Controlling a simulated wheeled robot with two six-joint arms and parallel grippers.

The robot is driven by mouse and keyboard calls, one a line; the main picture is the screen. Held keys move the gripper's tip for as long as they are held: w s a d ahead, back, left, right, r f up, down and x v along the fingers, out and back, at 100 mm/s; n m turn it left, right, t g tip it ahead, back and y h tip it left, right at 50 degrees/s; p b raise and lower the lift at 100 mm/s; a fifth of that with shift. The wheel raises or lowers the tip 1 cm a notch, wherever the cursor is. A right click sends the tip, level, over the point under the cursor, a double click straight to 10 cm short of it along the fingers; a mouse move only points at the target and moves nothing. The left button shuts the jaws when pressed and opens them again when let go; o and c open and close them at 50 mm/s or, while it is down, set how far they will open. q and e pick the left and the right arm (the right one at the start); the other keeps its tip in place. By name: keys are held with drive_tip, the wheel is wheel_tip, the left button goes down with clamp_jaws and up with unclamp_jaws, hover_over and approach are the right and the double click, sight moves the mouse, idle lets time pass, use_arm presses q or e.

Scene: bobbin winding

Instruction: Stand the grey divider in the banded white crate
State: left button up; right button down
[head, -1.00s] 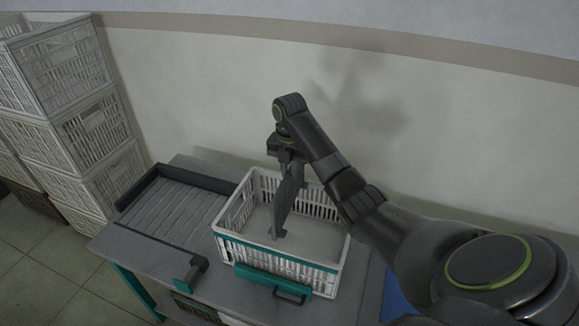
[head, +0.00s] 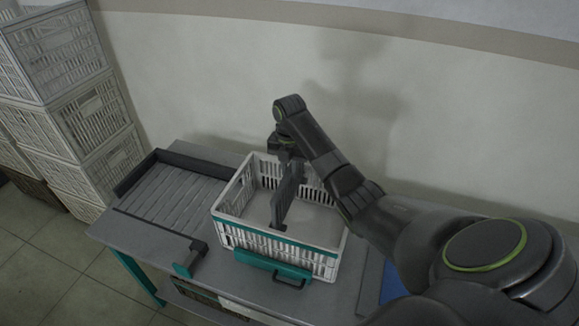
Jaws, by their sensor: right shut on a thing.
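The white crate (head: 225,201) with a teal band stands on the grey bench in the head view. The grey divider (head: 286,194) is inside the crate's opening, near its middle, on edge and roughly upright. Its lower end looks close to the crate floor; I cannot tell whether it touches. My right gripper (head: 287,156) is above the crate's back part, shut on the divider's top; its fingers are mostly hidden by the arm and divider. My left gripper is not in view.
A grey slatted tray (head: 176,200) with dark rails lies left of the crate. A teal-and-black handle piece (head: 265,263) is at the crate's front. Stacked white crates (head: 75,110) stand at the left. The wall is close behind the bench (head: 130,228).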

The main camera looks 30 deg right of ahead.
drive_tip(key=shift+f+b, duration=1)
drive_tip(key=shift+f, duration=1.7)
drive_tip(key=shift+w+f+b, duration=0.1)
drive_tip(key=shift+f+b, duration=1.3)
drive_tip(key=shift+f, duration=1.6)
drive_tip(key=shift+f+b, duration=0.75)
drive_tip(key=shift+f, duration=0.45)
